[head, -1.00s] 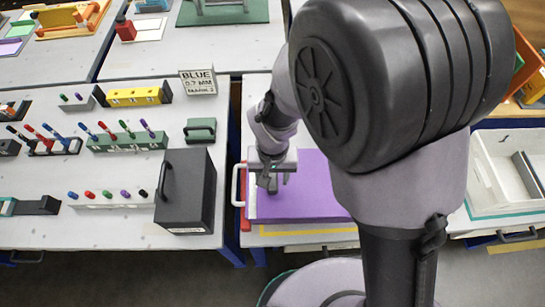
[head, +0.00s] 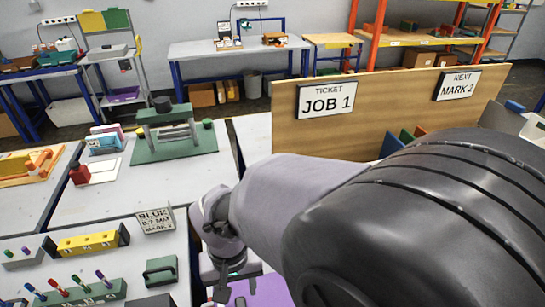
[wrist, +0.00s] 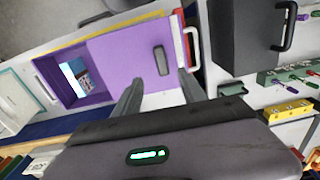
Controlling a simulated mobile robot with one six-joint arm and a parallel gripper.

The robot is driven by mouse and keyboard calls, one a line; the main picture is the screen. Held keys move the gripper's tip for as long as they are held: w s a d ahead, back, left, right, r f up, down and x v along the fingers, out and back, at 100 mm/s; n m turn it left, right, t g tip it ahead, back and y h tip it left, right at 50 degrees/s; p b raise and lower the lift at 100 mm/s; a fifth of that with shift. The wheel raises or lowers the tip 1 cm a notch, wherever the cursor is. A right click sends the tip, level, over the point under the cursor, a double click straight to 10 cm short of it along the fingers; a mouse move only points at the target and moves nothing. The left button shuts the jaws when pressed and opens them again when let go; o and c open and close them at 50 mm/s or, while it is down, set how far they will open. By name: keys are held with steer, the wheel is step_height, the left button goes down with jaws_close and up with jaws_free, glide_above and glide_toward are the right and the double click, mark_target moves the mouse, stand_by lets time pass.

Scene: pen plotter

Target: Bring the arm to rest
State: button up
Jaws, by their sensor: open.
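My gripper (wrist: 160,76) is open in the wrist view, its two dark fingers apart with nothing between them. A flat purple panel (wrist: 120,65) with a grey handle (wrist: 161,60) lies below and beyond the fingers; I cannot tell the exact gap. In the head view my arm reaches down at the lower middle, and the gripper end (head: 222,288) is small and partly cut off by the bottom edge. Part of the purple panel (head: 262,292) shows beside it.
A black box (wrist: 236,42) with a handle stands beside the purple panel.

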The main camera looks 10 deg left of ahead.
steer(key=w+d+r+m+t+y+b, duration=0.25)
steer(key=d+r+m+b, duration=0.2)
steer(key=d, duration=0.55)
steer(key=s+d+r+m+t+b, duration=0.1)
steer(key=s+d+m+b, duration=0.1)
steer(key=d, duration=0.4)
steer(key=s+d+r+m+t+b, duration=0.1)
steer(key=s+d+m+t+b, duration=0.1)
steer(key=d, duration=0.5)
steer(key=shift+s+d+r+b, duration=0.2)
steer(key=shift+s+b, duration=0.3)
steer(key=shift+s, duration=0.7)
